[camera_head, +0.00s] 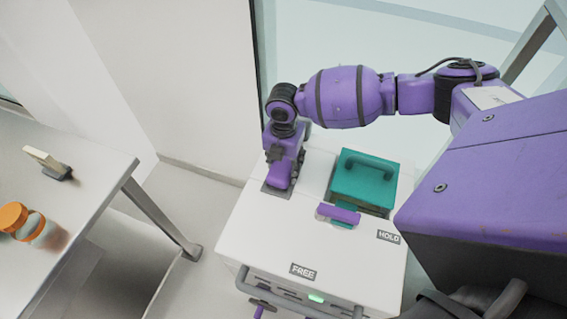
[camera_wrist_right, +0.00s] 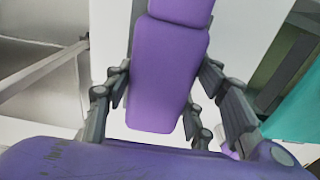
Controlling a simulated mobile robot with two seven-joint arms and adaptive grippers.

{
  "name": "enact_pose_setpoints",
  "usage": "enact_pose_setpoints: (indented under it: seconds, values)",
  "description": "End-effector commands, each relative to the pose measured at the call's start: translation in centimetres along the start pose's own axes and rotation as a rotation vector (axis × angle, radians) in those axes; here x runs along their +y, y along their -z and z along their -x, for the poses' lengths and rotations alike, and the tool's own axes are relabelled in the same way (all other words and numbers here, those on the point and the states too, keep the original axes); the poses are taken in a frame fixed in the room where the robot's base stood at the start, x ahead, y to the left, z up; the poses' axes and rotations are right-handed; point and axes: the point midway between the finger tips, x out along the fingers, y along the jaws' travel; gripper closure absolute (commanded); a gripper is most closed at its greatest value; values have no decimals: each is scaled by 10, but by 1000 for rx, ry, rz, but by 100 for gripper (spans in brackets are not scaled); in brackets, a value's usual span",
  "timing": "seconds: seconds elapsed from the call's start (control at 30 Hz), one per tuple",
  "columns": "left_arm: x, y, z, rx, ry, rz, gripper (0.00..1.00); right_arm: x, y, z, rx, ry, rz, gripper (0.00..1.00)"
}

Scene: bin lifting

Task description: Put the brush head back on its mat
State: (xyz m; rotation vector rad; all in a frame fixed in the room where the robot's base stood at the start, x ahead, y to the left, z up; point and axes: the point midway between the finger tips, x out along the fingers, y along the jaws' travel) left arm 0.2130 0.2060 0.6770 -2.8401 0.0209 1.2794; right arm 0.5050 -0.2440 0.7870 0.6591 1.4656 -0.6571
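My right gripper (camera_head: 281,165) points down over the left part of the white cabinet top, at a small dark grey patch (camera_head: 270,190) that may be the mat. In the right wrist view its dark fingers (camera_wrist_right: 165,85) stand apart. A purple paddle-shaped piece (camera_wrist_right: 165,75) shows between them, with pale gaps at its sides. I cannot tell whether it is the brush head or part of my gripper. A beige slab with a dark base (camera_head: 45,160) stands tilted on the left table; it may also be the brush head. My left gripper is out of view.
A teal bin (camera_head: 362,183) with a handle sits in the white cabinet (camera_head: 240,235); a purple bar (camera_head: 338,214) lies in front of it. Labels read FREE (camera_head: 302,271) and HOLD (camera_head: 388,237). An orange-lidded jar (camera_head: 14,217) is on the left table (camera_head: 90,165). A floor gap separates table and cabinet.

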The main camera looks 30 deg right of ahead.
Motion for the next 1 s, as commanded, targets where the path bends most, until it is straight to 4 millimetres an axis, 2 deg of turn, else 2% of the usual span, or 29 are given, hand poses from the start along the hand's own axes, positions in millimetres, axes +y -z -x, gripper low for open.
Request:
enact_pose_setpoints:
  seconds: [0.03,0.1,0.4,0.53,0.67,1.0]
  values:
    - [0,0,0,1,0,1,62,0,0,0,0,0,0,41]
    - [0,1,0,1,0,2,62,0,0,0,0,0,0,32]
    - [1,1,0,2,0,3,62,0,0,1,0,0,0,32]
    - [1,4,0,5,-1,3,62,0,0,10,-1,-2,0,32]
    - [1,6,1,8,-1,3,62,1,-1,31,-2,-3,1,32]
    - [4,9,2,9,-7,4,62,0,-1,101,-2,-1,1,32]
